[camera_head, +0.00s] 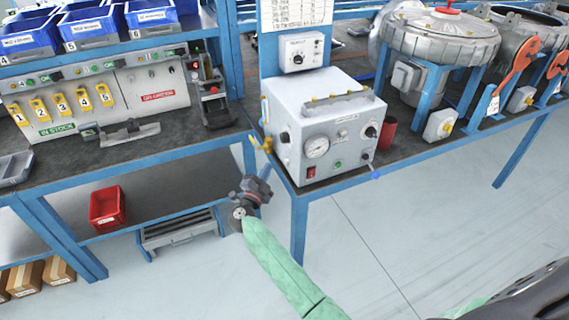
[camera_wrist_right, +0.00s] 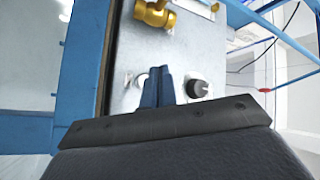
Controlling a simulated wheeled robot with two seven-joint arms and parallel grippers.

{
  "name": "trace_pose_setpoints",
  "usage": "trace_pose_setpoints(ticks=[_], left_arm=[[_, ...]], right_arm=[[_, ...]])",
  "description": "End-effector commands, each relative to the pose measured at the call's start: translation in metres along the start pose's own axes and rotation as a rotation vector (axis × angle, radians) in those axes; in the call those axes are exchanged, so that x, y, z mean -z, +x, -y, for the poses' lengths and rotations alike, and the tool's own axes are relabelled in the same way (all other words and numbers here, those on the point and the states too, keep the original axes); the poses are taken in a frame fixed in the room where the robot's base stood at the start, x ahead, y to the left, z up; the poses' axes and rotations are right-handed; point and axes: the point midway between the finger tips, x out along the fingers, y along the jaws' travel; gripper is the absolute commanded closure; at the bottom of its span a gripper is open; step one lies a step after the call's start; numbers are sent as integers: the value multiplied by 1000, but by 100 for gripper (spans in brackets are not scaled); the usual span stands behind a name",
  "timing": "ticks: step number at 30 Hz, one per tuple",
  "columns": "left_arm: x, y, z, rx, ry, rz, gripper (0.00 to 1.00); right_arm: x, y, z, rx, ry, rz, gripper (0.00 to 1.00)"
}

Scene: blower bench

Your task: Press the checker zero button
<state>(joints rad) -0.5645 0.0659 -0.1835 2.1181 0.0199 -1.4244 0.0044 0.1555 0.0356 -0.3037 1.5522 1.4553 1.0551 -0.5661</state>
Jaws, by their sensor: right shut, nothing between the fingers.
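The checker (camera_head: 325,130) is a light grey box on the blue-framed bench, with a round gauge (camera_head: 316,147), a green button (camera_head: 337,163), a red switch (camera_head: 311,172) and black knobs on its front. The labels are too small to read, so I cannot tell which control is the zero button. My right gripper (camera_head: 265,171) is shut and empty, just left of the checker's lower left corner and apart from it. In the wrist view its blue fingers (camera_wrist_right: 157,88) are together before a grey panel with a black knob (camera_wrist_right: 197,88). My left gripper is not in view.
A brass valve (camera_head: 262,144) sticks out at the checker's left side and also shows in the wrist view (camera_wrist_right: 155,13). A red cup (camera_head: 388,135) stands right of the checker. A blue bench leg (camera_head: 299,230) is near my right arm. Blower housings (camera_head: 440,40) fill the back right.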

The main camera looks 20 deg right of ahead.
Motion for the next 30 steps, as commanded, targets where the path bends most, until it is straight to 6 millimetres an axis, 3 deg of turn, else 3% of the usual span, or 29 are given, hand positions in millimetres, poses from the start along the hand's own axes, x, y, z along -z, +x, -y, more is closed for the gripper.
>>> trace_pose_setpoints(ticks=[4,9,13,21,30], left_arm=[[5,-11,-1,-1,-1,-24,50],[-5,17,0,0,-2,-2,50],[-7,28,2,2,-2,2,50],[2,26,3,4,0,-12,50],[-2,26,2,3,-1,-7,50]], right_arm=[[8,11,-7,-2,0,-1,100],[13,18,-13,-1,-1,1,100],[16,21,-15,-1,-1,0,100],[16,22,-16,-1,0,0,100],[16,22,-16,0,0,0,100]])
